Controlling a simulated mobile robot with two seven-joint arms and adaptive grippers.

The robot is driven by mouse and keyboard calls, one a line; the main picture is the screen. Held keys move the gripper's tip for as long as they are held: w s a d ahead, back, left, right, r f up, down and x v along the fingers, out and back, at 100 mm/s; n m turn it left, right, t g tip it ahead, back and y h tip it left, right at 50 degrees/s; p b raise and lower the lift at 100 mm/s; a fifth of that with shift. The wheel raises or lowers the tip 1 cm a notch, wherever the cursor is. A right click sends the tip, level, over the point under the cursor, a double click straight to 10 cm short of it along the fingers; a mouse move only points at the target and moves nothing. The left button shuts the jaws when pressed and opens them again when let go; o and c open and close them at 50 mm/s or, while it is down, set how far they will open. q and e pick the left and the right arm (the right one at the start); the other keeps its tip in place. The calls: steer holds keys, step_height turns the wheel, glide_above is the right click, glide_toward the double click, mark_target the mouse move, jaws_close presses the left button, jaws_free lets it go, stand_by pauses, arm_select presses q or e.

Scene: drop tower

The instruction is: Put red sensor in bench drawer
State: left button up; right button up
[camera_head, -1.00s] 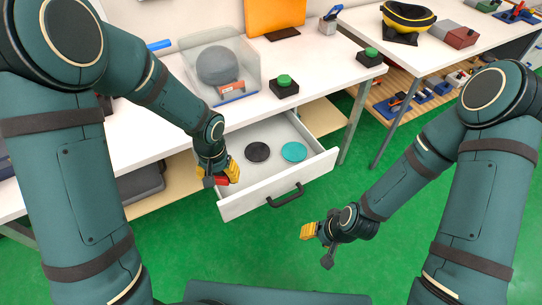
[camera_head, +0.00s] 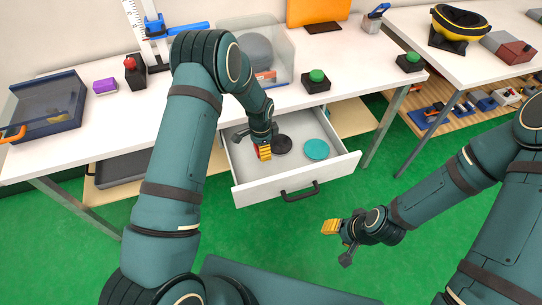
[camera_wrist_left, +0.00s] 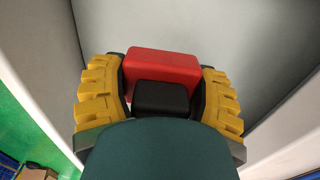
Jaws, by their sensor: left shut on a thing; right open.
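My left gripper (camera_head: 264,152) is inside the open bench drawer (camera_head: 258,194), near its left side. In the left wrist view it is shut on the red sensor (camera_wrist_left: 163,66), a red block with a black part, held between the yellow fingers. In the head view only a little red shows beside the fingers. The grey drawer floor lies beyond the sensor in the wrist view; I cannot tell whether they touch. A black disc (camera_head: 283,144) and a teal disc (camera_head: 316,149) lie in the drawer. My right gripper (camera_head: 335,228) is open and empty over the green floor.
The white bench (camera_head: 95,130) above carries a blue tray (camera_head: 48,122), a purple block (camera_head: 104,86), a red-button box (camera_head: 134,72), green-button boxes (camera_head: 316,83) and a clear bin with a grey ball (camera_head: 256,52). Green floor is free in front.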

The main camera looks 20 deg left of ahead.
arm_select(q)
step_height(320, 180, down, 8)
steer(key=shift+r+b, duration=0.1)
steer(key=shift+b, duration=0.4)
steer(key=shift+r, duration=0.1)
steer(key=shift+f, duration=0.2)
steer(key=o, duration=1.3)
steer(key=shift+r, duration=0.55)
step_height(320, 180, up, 11)
steer(key=shift+r+p, duration=0.2)
steer(key=shift+p, duration=0.75)
